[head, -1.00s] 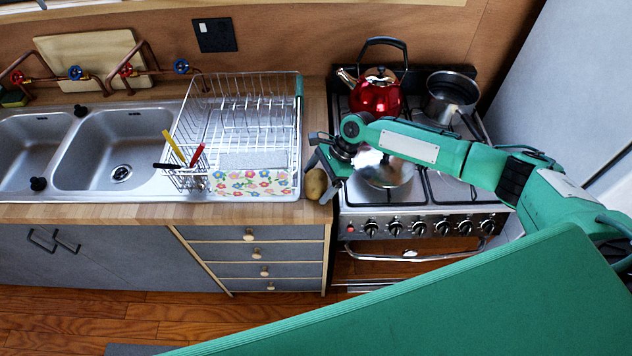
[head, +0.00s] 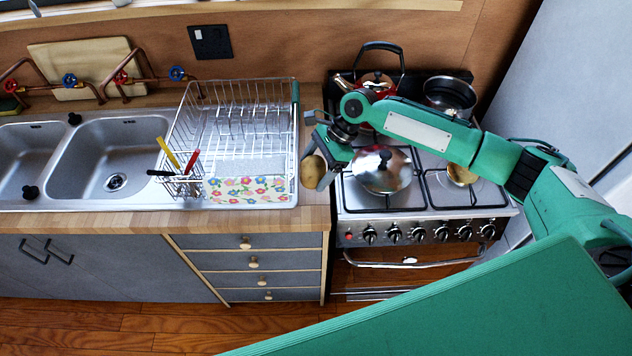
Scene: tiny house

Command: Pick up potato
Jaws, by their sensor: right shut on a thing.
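The potato (head: 313,171) is a brown, rounded lump in the head view, just right of the dish rack. My right gripper (head: 318,180) is shut on it, with a finger showing on its right side. The potato appears raised above the wooden counter strip between the rack and the stove. The far finger is partly hidden. My left gripper is not in view.
A wire dish rack (head: 236,120) stands to the left, beside the double sink (head: 98,160). The stove (head: 425,222) on the right carries a lidded pan (head: 382,176), a red kettle (head: 376,80) and a pot (head: 450,92). The counter (head: 314,218) front is clear.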

